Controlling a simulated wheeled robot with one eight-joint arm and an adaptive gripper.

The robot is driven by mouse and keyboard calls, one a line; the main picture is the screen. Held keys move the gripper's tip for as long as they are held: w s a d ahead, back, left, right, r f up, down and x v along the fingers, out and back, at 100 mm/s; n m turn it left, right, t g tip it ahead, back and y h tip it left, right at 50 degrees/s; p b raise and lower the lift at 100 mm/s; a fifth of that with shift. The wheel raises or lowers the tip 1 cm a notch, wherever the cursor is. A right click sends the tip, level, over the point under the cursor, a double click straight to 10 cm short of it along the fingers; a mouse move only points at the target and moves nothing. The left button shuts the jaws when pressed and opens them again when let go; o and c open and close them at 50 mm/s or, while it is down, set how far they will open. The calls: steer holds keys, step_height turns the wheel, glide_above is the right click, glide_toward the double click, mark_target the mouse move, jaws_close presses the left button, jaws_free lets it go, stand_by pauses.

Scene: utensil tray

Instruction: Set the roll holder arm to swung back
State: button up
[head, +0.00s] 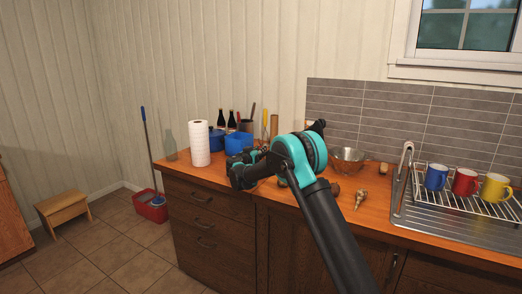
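A white paper towel roll (200,143) stands upright near the left end of the wooden counter. No holder arm can be made out beside it at this size. My gripper (237,176) is at the end of my black and teal arm, over the counter's front edge, to the right of the roll and a little lower in the picture. It looks apart from the roll. Its fingers are small and dark, and I cannot tell whether they are open or shut.
Blue containers (237,143), dark bottles and a utensil pot stand behind my gripper. A metal bowl (347,160) and small items lie to the right. A dish rack (470,190) holds mugs. A red bucket (152,208) and stool (63,210) stand on the floor.

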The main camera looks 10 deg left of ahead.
steer(key=o, duration=0.5)
steer(key=shift+s, duration=0.1)
steer(key=v, duration=1.2)
